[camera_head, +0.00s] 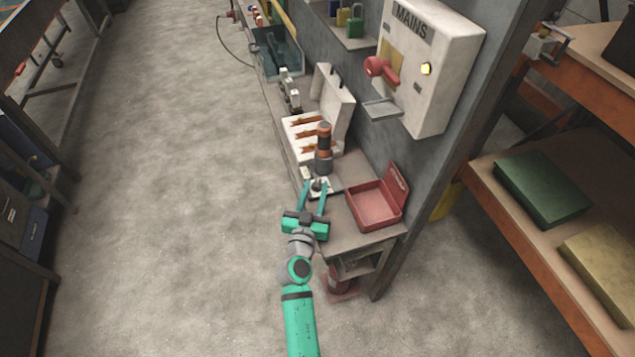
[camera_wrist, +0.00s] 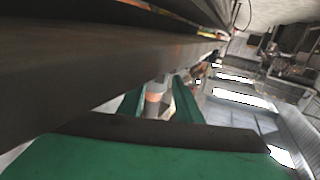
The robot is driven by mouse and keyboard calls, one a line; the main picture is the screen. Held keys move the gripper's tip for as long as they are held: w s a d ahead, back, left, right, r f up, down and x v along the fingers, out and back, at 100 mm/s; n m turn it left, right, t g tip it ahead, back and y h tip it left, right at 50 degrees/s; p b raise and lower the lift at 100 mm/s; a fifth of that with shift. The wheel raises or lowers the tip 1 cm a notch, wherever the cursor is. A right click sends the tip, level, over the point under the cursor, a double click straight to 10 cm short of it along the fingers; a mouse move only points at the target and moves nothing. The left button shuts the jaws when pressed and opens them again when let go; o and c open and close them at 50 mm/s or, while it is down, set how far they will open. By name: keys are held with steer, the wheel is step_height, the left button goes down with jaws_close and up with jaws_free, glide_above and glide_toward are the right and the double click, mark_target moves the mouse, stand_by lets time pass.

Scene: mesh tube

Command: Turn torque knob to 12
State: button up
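In the head view, a small dark knob (camera_head: 317,185) sits on a pale plate on the bench. It looks like the torque knob, but its scale and numbers are too small to read. Behind it stands an upright black and orange tool (camera_head: 324,148). My green gripper (camera_head: 315,188) is at the bench's near end, its two fingers apart on either side of the knob. I cannot tell whether they touch it. In the wrist view, a grey and orange cylinder (camera_wrist: 155,98) shows between the open fingers (camera_wrist: 160,102); the knob itself cannot be made out there.
A red tray (camera_head: 372,207) lies right of my gripper on the bench. An open white case (camera_head: 305,138) with orange tools stands behind. A MAINS box (camera_head: 428,65) with a red handle hangs on the wall. Open floor (camera_head: 180,180) lies to the left.

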mark_target(314, 185)
steer(key=shift+x, duration=1.65)
jaws_close()
steer(key=shift+m+h, duration=0.4)
steer(key=shift+h, duration=0.2)
steer(key=m+g+h, duration=0.1)
steer(key=h, duration=0.1)
steer(key=m+g+h, duration=0.1)
steer(key=m+h, duration=0.1)
steer(key=h, duration=0.1)
steer(key=shift+a+m+g, duration=0.1)
steer(key=shift+m+g, duration=0.2)
steer(key=shift+m+g+h, duration=1.6)
steer(key=shift+g+h, duration=0.1)
steer(key=shift+h, duration=0.2)
steer(key=shift+g, duration=0.3)
jaws_free()
